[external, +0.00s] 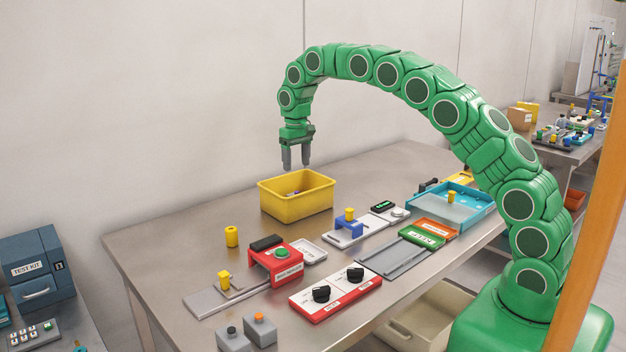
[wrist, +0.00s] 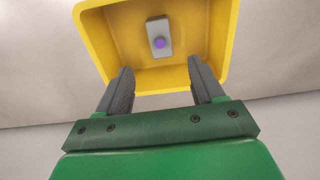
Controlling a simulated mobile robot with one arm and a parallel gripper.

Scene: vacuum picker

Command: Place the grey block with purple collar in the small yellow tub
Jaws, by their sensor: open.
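The small yellow tub (external: 296,207) stands toward the back of the metal table. In the wrist view the tub (wrist: 100,45) fills the upper middle. A grey block with a purple collar (wrist: 158,38) lies inside it on the floor, apart from the walls. In the external view only a bit of the block shows over the tub's rim. My gripper (external: 296,165) hangs just above the tub, pointing down, with its fingers apart and nothing between them. In the wrist view my gripper (wrist: 158,88) is open too, the block beyond its fingertips.
A red housing (external: 277,262) and a red-and-white knob panel (external: 335,292) stand in front of the tub. A yellow cylinder (external: 231,236) stands to its left. A blue tray (external: 450,205) lies at the right. The table's back left is bare.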

